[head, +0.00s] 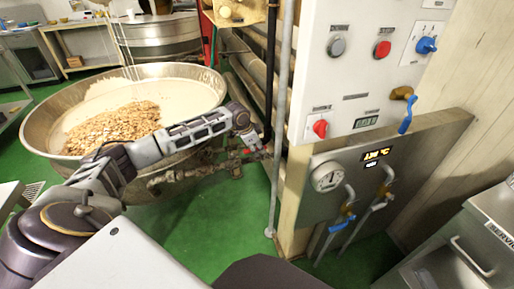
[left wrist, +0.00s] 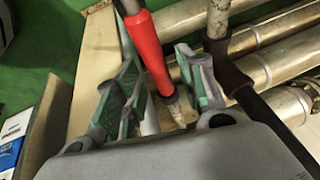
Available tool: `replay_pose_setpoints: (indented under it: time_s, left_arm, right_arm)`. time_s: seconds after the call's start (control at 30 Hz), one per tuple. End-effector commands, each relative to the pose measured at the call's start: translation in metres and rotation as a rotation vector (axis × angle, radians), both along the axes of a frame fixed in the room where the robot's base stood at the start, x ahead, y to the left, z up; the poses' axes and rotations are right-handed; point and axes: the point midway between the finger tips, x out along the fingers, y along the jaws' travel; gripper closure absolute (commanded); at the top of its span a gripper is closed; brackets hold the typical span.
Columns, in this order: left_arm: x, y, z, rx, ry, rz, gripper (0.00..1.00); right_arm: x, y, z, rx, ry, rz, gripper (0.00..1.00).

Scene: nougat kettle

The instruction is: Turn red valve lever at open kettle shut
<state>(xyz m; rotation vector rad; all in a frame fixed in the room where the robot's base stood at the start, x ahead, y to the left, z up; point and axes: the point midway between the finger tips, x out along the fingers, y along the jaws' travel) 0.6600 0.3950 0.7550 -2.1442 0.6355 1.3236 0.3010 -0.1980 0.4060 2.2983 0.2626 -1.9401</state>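The red valve lever (left wrist: 147,50) runs down from the top of the left wrist view, between the two fingers of my left gripper (left wrist: 160,88). The fingers are apart, with visible space on both sides of the lever. In the head view my left gripper (head: 254,143) is at the piping beside the open kettle (head: 40,122), and only a small red piece of the lever (head: 247,151) shows below it. The kettle holds a pale mass with nuts. My right gripper is not in view.
A vertical grey pipe (head: 282,110) stands just right of my left gripper. The control panel (head: 350,90) and a lower panel with a gauge (head: 327,176) are further right. Metal pipes (left wrist: 265,45) run close beside the fingers. Green floor (head: 215,225) is clear in front.

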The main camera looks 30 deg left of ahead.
Motion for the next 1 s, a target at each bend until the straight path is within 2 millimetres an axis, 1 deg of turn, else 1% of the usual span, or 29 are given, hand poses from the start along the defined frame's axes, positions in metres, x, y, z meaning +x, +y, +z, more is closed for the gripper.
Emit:
replay_pose_setpoints:
  time_s: [0.27, 0.37, 0.5, 0.6, 1.0]
  left_arm:
    - [0.0004, 0.0000, -0.0002, 0.000, 0.000, 0.000, 0.60]
    - [0.0004, 0.0000, -0.0002, 0.000, 0.000, 0.000, 0.72]
    - [0.0003, -0.0001, -0.0002, 0.000, 0.000, 0.000, 0.90]
    - [0.0003, -0.0001, -0.0002, 0.000, 0.000, 0.000, 1.00]
    - [0.0009, -0.0003, -0.0001, 0.000, 0.000, -0.002, 1.00]
  right_arm:
    - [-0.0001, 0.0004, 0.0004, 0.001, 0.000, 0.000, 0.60]
    - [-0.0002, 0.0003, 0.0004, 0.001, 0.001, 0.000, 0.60]
    - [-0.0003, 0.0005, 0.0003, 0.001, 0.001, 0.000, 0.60]
    - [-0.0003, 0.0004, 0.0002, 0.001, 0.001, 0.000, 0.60]
    - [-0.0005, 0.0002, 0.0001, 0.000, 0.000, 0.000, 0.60]
